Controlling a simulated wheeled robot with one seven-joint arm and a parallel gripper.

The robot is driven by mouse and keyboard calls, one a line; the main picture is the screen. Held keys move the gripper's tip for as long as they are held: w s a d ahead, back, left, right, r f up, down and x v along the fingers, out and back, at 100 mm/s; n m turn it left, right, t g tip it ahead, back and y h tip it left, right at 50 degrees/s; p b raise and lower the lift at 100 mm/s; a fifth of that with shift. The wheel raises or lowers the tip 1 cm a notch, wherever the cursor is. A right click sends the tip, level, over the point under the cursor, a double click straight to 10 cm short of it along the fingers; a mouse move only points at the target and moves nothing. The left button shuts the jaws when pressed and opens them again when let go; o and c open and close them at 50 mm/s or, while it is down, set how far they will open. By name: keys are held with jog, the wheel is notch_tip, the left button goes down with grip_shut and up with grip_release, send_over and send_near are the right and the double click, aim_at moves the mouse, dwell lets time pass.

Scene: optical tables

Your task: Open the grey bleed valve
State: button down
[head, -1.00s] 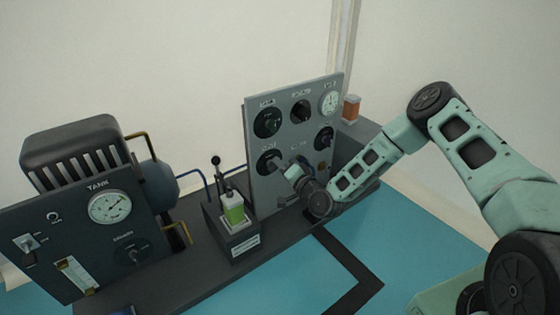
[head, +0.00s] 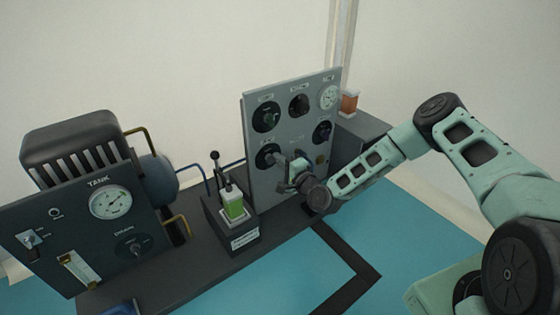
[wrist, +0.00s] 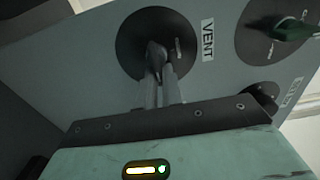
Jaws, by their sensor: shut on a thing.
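A dark grey knob (wrist: 156,52) sits on a round black dial (wrist: 128,42) beside a label reading VENT, in the wrist view. No label reading "bleed" is legible.
A green knob (wrist: 293,28) is close by on the same panel. The panel also carries a gauge (head: 329,97) and other knobs. The tank unit (head: 85,220) is farther left. Blue tabletop lies clear in front.

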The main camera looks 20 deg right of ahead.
jog(key=shift+f, duration=0.1)
jog(key=c, duration=1.6)
grip_release()
jog(key=shift+o, duration=0.2)
jog(key=p+v, duration=0.6)
jog(key=v, duration=1.1)
jog(key=shift+s+p, duration=0.25)
jog(key=shift+p, duration=0.1)
